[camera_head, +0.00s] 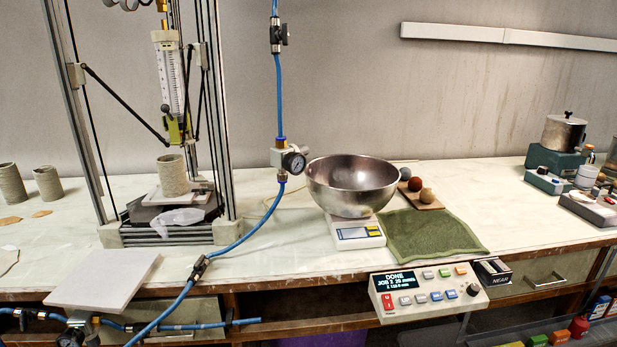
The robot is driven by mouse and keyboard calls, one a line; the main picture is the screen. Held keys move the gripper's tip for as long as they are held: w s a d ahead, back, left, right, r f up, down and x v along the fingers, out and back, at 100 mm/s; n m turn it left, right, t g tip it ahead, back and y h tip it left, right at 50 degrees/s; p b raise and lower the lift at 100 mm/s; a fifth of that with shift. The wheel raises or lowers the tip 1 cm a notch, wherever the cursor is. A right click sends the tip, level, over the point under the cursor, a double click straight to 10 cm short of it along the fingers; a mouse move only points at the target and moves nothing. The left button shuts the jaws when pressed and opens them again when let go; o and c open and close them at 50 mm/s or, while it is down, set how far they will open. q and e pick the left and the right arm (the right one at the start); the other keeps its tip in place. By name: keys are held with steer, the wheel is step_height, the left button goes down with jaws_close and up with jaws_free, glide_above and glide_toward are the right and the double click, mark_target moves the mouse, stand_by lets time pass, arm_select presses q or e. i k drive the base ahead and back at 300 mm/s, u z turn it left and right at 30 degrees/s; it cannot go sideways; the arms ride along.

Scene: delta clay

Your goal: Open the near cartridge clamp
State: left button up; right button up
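A clear cartridge (171,78) with a printed scale hangs upright in the delta printer frame at left. A yellow-green part (178,129) sits at its lower end, above a clay cylinder (172,175) on the print bed. I cannot tell which part is the near clamp or whether it is open. A small dark holder (497,272) labelled NEAR sits at the bench's front edge, beside the control panel (425,288), whose display reads DONE. Neither of my grippers is in view.
A steel bowl (352,182) stands on a scale (355,234), beside a green cloth (434,236). A pale board (102,280) lies at the front left.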

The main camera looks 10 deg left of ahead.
mark_target(172, 121)
steer(key=k, duration=0.5)
steer(key=u, duration=1.5)
steer(key=i, duration=1.05)
steer(key=z, duration=1.15)
